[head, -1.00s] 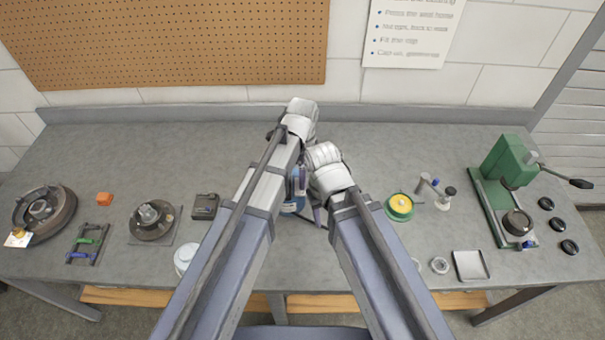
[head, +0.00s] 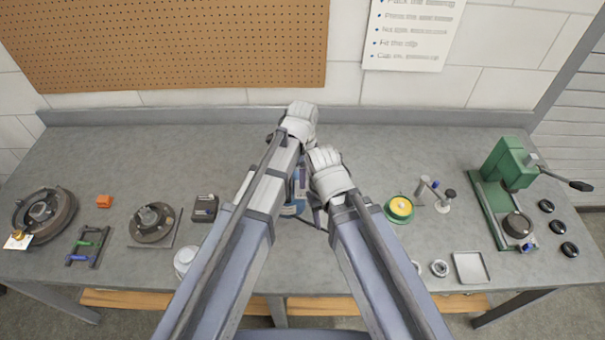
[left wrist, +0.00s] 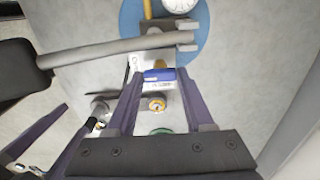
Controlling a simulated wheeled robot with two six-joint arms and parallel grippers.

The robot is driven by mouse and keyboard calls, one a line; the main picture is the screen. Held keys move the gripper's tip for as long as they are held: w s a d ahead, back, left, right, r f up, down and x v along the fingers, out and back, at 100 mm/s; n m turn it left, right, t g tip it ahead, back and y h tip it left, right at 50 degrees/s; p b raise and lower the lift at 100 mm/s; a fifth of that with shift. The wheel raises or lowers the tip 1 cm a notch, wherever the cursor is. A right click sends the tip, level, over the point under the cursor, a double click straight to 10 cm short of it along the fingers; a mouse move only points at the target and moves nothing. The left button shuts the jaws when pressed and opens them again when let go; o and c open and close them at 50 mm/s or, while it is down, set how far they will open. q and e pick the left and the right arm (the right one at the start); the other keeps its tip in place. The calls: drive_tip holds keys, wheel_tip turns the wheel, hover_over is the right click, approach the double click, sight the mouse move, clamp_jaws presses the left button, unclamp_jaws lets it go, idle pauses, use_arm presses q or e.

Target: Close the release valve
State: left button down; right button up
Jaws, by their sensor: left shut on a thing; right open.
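In the left wrist view a fixture with a round blue base (left wrist: 205,37) and a white dial gauge (left wrist: 179,5) stands on the bench. A blue handle (left wrist: 158,75) on a pale block, likely the release valve, lies between the fingertips of my left gripper (left wrist: 160,82), which is shut on it. A round brass-coloured part (left wrist: 157,104) sits just below it.
On the grey bench (head: 390,145), a hub on a plate (head: 150,222) and a black box (head: 205,208) lie left. A green-rimmed yellow part (head: 399,208), a small stand (head: 440,197) and a green press (head: 508,175) stand right. The back of the bench is clear.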

use_arm(q)
drive_tip(key=shift+n, duration=0.3)
drive_tip(key=n, duration=0.8)
drive_tip(key=shift+n, duration=0.3)
drive_tip(key=n, duration=0.4)
drive_tip(key=shift+n, duration=2.2)
drive_tip(key=shift+c, duration=1.4)
unclamp_jaws()
